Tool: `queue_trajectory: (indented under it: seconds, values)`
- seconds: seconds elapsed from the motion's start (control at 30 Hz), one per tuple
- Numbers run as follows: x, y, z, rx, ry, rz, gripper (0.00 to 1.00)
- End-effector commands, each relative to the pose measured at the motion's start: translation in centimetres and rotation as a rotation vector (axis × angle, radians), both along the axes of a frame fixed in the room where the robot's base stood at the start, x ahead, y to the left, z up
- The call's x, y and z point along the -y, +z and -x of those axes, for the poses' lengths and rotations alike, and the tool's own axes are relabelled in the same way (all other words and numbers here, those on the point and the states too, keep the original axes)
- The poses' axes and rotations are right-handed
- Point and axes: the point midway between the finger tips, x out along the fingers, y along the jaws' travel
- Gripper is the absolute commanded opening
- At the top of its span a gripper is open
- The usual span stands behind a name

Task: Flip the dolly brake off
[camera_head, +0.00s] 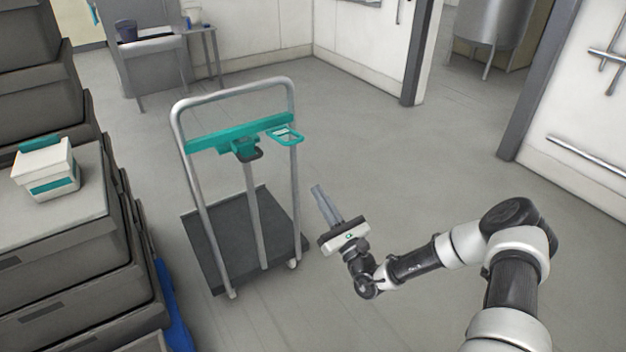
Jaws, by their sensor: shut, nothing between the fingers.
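The dolly (205,238) stands in the middle of the floor, with a dark flat deck and a tall grey tube handle (235,92). A teal crossbar (215,137) spans the handle. A teal bracket with a dark lever (247,152), which looks like the brake, hangs at the middle of the bar. A teal loop (287,136) sticks out at the bar's right end. My gripper (321,194) is shut and empty, to the right of the handle and apart from it, lower in the picture than the teal loop. I cannot tell the brake's setting.
Stacked dark crates (85,262) fill the left side, with a white and teal box (46,168) on top. A blue item (176,315) lies beside them. A small table (150,60) stands at the back. The floor behind and right of the dolly is clear.

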Motion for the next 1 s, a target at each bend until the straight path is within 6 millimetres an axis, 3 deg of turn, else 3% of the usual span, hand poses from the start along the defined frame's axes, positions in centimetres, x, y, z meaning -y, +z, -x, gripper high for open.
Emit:
queue_trajectory:
  seconds: [0.43, 0.7, 1.0]
  values:
    - [-4.8, 3.6, -6.8, 0.004, 0.003, 0.000, 0.00]
    - [-5.3, 6.9, -7.7, 0.002, 0.003, 0.002, 0.00]
    - [-5.4, 7.3, -7.8, 0.000, 0.002, 0.001, 0.00]
